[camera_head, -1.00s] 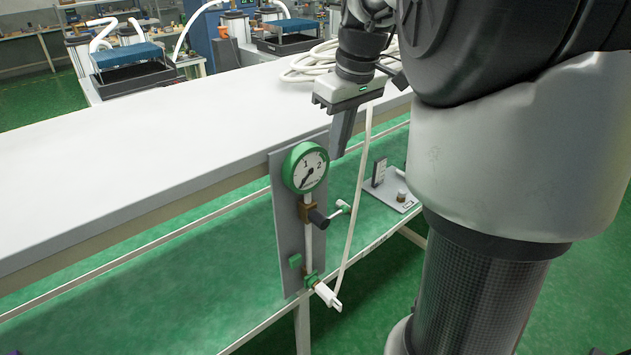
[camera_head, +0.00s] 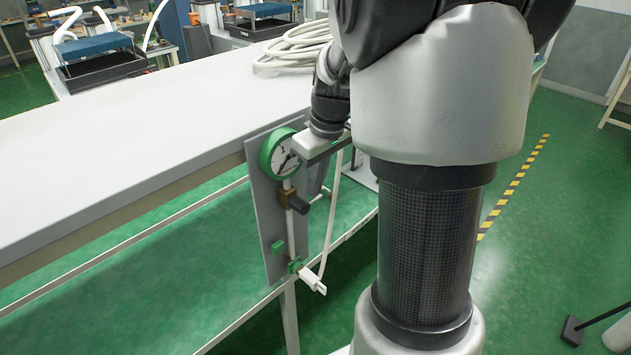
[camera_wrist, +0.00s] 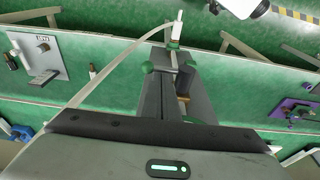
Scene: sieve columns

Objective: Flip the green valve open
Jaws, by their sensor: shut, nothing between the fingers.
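A grey panel (camera_head: 263,213) hangs at the table's front edge, carrying a green-rimmed gauge (camera_head: 279,154), a thin pipe and a black knob (camera_head: 299,204). Low on the panel are a small green block (camera_head: 278,247) and a green fitting (camera_head: 295,265) with a white hose end (camera_head: 313,280). I cannot tell surely which green part is the valve. My gripper (camera_head: 312,188) is shut and empty, pointing down beside the panel, right of the gauge and near the black knob. In the wrist view, my gripper (camera_wrist: 157,80) overlaps the panel; contact is unclear.
A white hose (camera_head: 335,205) hangs beside my gripper from a coil (camera_head: 290,52) on the white table (camera_head: 130,125). The wrist view shows a grey plate with small parts (camera_wrist: 38,53) at left and a purple device (camera_wrist: 292,112) at right.

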